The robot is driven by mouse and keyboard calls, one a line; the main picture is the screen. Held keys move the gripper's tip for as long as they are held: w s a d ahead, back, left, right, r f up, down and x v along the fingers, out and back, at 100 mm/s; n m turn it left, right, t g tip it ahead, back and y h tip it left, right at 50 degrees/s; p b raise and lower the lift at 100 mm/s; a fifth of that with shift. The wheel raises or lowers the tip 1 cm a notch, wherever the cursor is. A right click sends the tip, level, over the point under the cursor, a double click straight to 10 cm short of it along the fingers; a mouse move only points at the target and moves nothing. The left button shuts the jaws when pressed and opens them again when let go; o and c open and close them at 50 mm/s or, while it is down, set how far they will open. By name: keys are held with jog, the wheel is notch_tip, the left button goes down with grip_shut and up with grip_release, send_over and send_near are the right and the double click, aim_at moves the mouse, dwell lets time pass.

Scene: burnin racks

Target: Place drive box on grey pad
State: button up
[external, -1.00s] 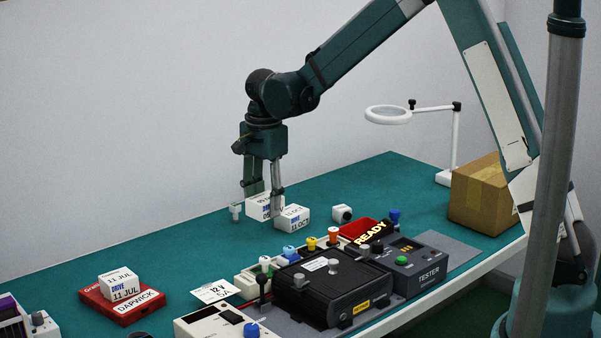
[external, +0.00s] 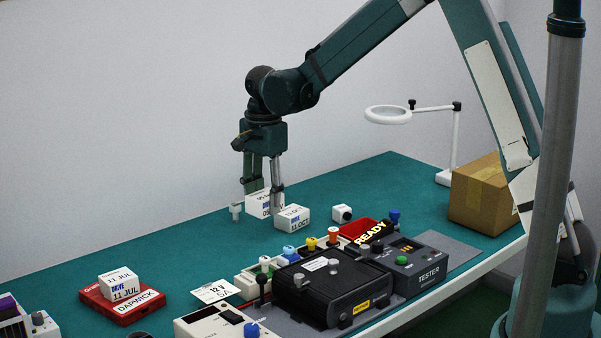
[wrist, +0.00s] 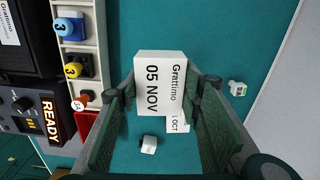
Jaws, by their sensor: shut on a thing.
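My gripper (external: 264,190) is shut on a white box (external: 259,207) near the back edge of the bench. In the wrist view this box (wrist: 159,83) reads "Grattimo 05 NOV" and sits between both fingers. A second white box (external: 292,218), marked "11 OCT", stands close in front of it; in the wrist view it is mostly hidden (wrist: 178,124). Another white box, marked "DRIVE 11 JUL" (external: 120,287), lies on a red "DAPWICK" box (external: 128,311) at the front left. A grey pad (external: 455,251) shows beside the tester, largely covered by equipment.
A black unit (external: 330,290), a tester (external: 415,265) and a row of coloured knobs (external: 311,243) stand front right of my gripper. Small white pieces (external: 342,214) (external: 236,211) lie nearby. A cardboard box (external: 485,195) and ring lamp (external: 388,115) stand right. The back-left bench is clear.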

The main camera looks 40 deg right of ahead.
aim_at(267, 194)
jog(key=r, duration=0.5)
jog(key=shift+s+d, duration=0.1)
jog(key=shift+d, duration=0.15)
jog(key=s+d, duration=0.9)
jog(key=d, duration=0.3)
jog(key=s+d, duration=0.8)
jog(key=d, duration=0.5)
jog(key=s+d, duration=0.7)
jog(key=s, duration=0.5)
jog(key=shift+m, duration=0.4)
jog(key=shift+d+f+p, duration=0.15)
jog(key=shift+f, duration=1.15)
jog(key=shift+d+f+p, duration=0.1)
jog(key=shift+f+p, duration=0.05)
jog(key=shift+f, duration=1.15)
jog(key=shift+s, duration=0.1)
jog(key=shift+f, duration=2.9)
